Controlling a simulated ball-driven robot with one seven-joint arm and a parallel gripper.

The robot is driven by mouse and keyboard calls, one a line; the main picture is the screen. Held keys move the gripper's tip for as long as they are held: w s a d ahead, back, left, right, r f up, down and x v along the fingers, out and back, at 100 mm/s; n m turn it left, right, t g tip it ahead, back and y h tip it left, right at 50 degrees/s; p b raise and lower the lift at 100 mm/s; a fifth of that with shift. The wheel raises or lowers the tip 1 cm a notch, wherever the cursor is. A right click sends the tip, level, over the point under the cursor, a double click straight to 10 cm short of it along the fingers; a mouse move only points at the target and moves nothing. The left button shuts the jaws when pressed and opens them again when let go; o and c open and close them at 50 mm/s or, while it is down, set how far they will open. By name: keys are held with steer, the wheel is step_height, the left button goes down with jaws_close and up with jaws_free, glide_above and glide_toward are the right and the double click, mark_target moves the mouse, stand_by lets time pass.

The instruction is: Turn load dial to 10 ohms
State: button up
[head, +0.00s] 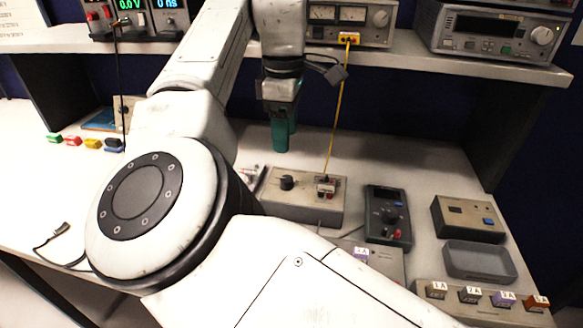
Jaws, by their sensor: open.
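A beige box (300,207) stands on the bench right of my arm. A black knob (287,182) is on its top, and a terminal block with a yellow lead sits to the knob's right. This looks like the load box, but no dial markings or ohm values are readable. My gripper (283,140) has teal fingers pointing down. It appears above and behind the knob, apart from it, and holds nothing that I can see. The gap between its fingers is hard to see from here.
A dark multimeter (388,216) lies right of the box, with a grey tray (478,262) farther right. Labelled blocks (470,295) line the front right. A yellow lead (338,112) hangs from the shelf unit (350,22) beside my gripper. Colored blocks (93,143) sit at left.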

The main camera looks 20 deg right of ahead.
mark_target(287, 178)
step_height(287, 178, down, 11)
steer(key=shift+w+d+r, duration=0.1)
steer(key=shift+w, duration=0.05)
stand_by(0.4)
jaws_close()
stand_by(0.5)
